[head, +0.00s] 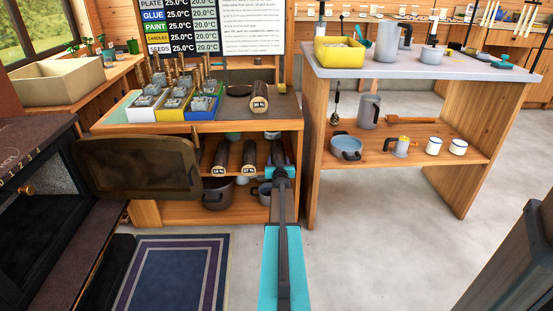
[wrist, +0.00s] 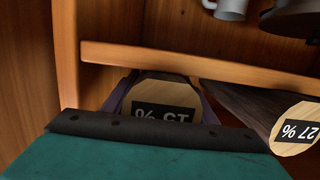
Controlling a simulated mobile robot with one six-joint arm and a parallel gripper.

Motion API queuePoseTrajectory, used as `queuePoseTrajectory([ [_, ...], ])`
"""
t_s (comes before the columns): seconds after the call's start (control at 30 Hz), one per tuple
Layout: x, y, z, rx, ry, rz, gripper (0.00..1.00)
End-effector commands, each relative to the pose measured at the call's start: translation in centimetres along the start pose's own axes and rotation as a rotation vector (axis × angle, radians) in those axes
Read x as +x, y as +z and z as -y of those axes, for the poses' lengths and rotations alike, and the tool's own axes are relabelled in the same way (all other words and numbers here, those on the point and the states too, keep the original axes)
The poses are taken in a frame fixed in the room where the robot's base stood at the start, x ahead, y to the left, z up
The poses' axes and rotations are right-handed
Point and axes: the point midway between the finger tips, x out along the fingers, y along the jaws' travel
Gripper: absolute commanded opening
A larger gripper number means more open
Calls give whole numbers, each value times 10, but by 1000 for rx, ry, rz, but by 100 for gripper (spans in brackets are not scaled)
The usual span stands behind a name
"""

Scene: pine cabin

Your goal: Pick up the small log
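Several dark-barked logs with pale cut ends and percent labels are in view. One log (wrist: 165,92) lies on the cabinet's shelf between my gripper's purple fingers. Its label is partly hidden by the gripper body. My gripper (head: 280,160) reaches into the right end of the shelf in the head view, and it also shows in the wrist view (wrist: 163,90). The fingers lie close along both sides of the log; I cannot tell whether they press on it. A log labelled 27 % (head: 249,158) lies beside it, as the wrist view (wrist: 265,115) also shows.
Pots (head: 218,194) sit below. The open stove door (head: 138,168) is at left, a workbench (head: 400,72) at right.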

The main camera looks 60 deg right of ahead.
Motion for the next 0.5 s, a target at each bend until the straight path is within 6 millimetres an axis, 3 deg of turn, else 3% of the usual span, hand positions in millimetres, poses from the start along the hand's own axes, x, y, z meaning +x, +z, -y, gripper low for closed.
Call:
queuePoseTrajectory([
  [0.1,0,-1,0,0,0,-2,19],
  [0.5,-1,-6,0,0,0,-1,19],
])
